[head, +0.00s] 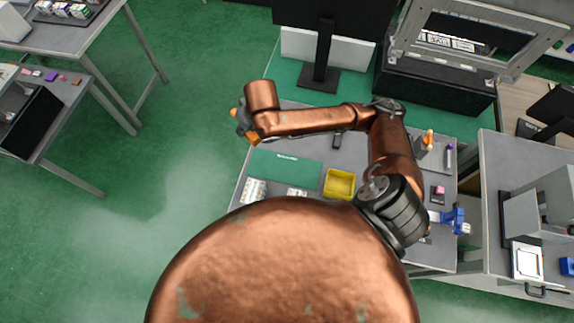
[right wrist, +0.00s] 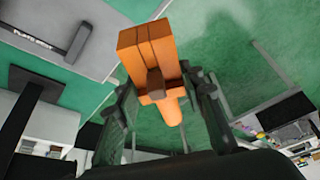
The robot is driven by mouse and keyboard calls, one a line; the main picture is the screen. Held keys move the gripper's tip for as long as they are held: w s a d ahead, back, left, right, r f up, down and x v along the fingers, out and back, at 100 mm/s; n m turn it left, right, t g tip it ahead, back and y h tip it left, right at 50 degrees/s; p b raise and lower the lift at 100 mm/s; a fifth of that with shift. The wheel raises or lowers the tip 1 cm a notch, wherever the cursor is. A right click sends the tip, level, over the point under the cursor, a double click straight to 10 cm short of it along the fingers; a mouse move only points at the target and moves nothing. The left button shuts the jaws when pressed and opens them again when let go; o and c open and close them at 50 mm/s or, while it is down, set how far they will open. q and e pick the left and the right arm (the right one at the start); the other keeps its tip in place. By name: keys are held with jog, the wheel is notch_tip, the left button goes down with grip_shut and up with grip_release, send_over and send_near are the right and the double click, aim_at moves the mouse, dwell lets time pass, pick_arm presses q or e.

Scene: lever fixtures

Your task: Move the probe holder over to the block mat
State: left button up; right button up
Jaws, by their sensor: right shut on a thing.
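My right gripper (head: 243,122) is at the end of the copper arm, beyond the left side of the table. It is shut on an orange block-shaped thing with a rounded end (right wrist: 150,60), which I take to be the probe holder; its orange also shows in the head view (head: 234,113). It hangs tilted in the air between the dark fingers (right wrist: 165,115). A green mat (head: 285,168) with small unreadable white lettering lies on the grey table. A pink block sits on a small dark mat (head: 437,201) at the right. I cannot tell which is the block mat. My left gripper is out of view.
A yellow tray (head: 339,183) is right of the green mat. White items (head: 255,190) lie in front of it. An orange-topped item (head: 428,138), a purple pen-like item (head: 448,155) and a blue fixture (head: 455,219) are at right. A monitor (head: 325,40) stands behind.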

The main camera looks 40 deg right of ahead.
jog(key=shift+n+y, duration=0.4)
jog(key=shift+n, duration=0.5)
jog(key=s+f, duration=0.1)
jog(key=s+f+p, duration=0.2)
jog(key=f, duration=0.1)
jog(key=shift+s+d+f, duration=0.1)
jog(key=shift+s+d, duration=0.15)
jog(key=shift+s, duration=0.15)
jog(key=s+f+n+y+p, duration=0.1)
jog(key=s+f+n+p, duration=0.3)
jog(key=s, duration=0.3)
jog(key=n+p, duration=0.1)
jog(key=p, duration=0.2)
send_over(267, 164)
jog(key=s, duration=0.2)
jog(key=shift+g+y, duration=0.4)
jog(key=f, duration=1.3)
jog(key=shift+w+d, duration=0.1)
jog(key=shift+d, duration=0.15)
jog(key=shift+w+d+f, duration=0.15)
jog(key=shift+w+f, duration=0.25)
jog(key=shift+f, duration=0.15)
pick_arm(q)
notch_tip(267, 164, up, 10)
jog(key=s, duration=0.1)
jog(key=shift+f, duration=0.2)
pick_arm(e)
jog(key=shift+f, duration=1.55)
jog(key=o, duration=1.2)
jog(key=shift+f, duration=0.15)
